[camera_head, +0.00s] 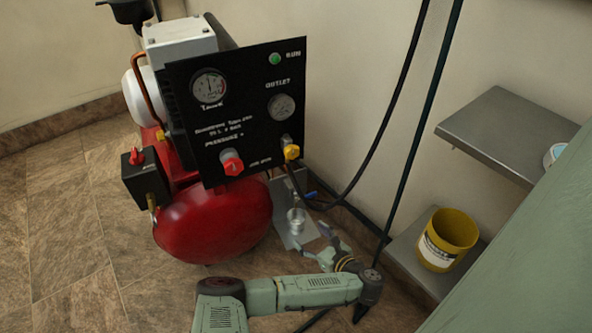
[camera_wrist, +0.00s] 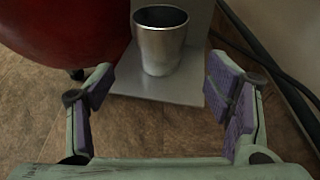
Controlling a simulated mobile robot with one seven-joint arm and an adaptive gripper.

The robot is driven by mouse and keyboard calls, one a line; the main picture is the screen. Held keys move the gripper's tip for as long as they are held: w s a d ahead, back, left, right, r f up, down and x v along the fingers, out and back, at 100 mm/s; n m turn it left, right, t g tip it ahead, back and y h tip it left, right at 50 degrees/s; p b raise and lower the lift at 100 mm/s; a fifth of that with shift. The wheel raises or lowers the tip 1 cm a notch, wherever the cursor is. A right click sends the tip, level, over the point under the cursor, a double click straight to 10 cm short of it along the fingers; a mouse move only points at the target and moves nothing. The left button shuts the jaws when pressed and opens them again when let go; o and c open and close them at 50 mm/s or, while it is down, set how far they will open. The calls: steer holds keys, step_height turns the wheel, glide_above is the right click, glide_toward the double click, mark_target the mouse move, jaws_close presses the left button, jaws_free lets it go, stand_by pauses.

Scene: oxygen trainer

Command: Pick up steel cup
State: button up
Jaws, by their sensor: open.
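The steel cup (camera_wrist: 160,47) stands upright on a grey metal plate (camera_wrist: 190,90) in the wrist view. In the head view the same small silver cup (camera_head: 297,221) stands on the plate (camera_head: 285,199) right of the red tank. My gripper (camera_wrist: 167,100) is open and empty, with a purple-padded finger on each side of the picture. The cup is ahead of the fingers, between their lines, and does not appear to touch them. In the head view my gripper (camera_head: 318,245) is just in front of the cup, low near the floor.
A red compressor tank (camera_head: 215,220) with a black gauge panel (camera_head: 240,112) stands close left of the cup. Black hoses (camera_head: 402,130) hang on the right. A yellow bucket (camera_head: 447,240) sits on a low shelf at right, below a grey shelf (camera_head: 505,125).

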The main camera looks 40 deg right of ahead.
mark_target(302, 227)
steer(key=x, duration=0.4)
steer(key=b+x, duration=0.1)
steer(key=x, duration=0.1)
steer(key=shift+w+r, duration=0.15)
steer(key=shift+w, duration=0.25)
steer(key=shift+c, duration=0.2)
steer(key=c, duration=1.4)
steer(key=shift+r, duration=0.25)
steer(key=shift+r+p, duration=0.55)
steer(key=shift+r, duration=1)
steer(key=s+a+p, duration=0.2)
steer(key=s+a, duration=0.2)
steer(key=s, duration=0.3)
steer(key=s+a+r+p, duration=0.1)
steer(key=s+a+p, duration=0.1)
steer(key=s+a, duration=0.2)
steer(key=shift+v, duration=1.4)
